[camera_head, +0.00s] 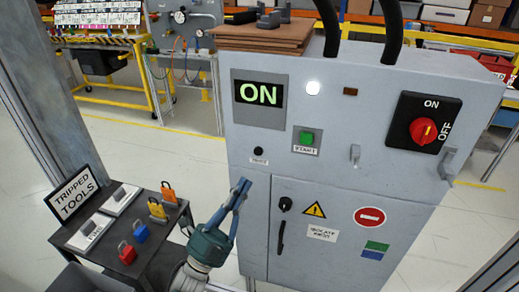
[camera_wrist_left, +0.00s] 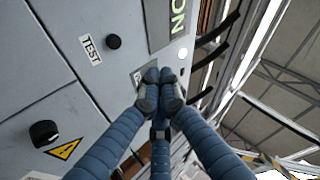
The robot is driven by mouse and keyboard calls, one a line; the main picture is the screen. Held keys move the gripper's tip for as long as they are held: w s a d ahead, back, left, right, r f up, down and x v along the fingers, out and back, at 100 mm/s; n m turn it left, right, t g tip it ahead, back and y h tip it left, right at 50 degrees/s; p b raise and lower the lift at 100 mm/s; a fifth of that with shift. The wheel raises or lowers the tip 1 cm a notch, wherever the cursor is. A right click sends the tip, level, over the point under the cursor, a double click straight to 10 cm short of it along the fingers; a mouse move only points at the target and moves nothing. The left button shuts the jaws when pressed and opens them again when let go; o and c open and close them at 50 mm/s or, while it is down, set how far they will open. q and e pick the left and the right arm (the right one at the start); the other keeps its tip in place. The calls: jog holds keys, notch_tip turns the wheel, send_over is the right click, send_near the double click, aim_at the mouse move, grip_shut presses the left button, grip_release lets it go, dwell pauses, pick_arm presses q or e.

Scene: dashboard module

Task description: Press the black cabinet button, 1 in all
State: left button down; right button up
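The black cabinet button (camera_head: 258,150) is a small round knob on the left of the grey cabinet front (camera_head: 240,195), below the ON display, with a small label under it. In the left wrist view the black button (camera_wrist_left: 113,41) stands beside a label reading TEST (camera_wrist_left: 90,50). My left gripper (camera_head: 243,184) is in front of the cabinet, below and slightly left of the button and apart from it. Its blue fingers meet at the tips in the left wrist view (camera_wrist_left: 158,76), with nothing seen between them. My right gripper is not in view.
A green START button (camera_head: 306,138), a red rotary switch (camera_head: 423,130) and a lower black knob (camera_head: 285,204) share the cabinet front. A handle (camera_head: 281,236) juts from the door. A dark table (camera_head: 100,255) with padlocks and a TRIPPED TOOLS sign (camera_head: 73,193) stands left.

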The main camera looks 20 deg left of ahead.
aim_at(258, 151)
pick_arm(q)
jog(key=shift+s+r, duration=0.15)
jog(key=shift+r, duration=0.25)
jog(key=shift+w+d+f+b, duration=0.1)
jog(key=shift+w+b, duration=0.85)
jog(key=shift+w, duration=1.3)
jog(key=shift+w+d+b, duration=0.1)
jog(key=shift+w+b, duration=0.8)
jog(key=shift+w, duration=1.3)
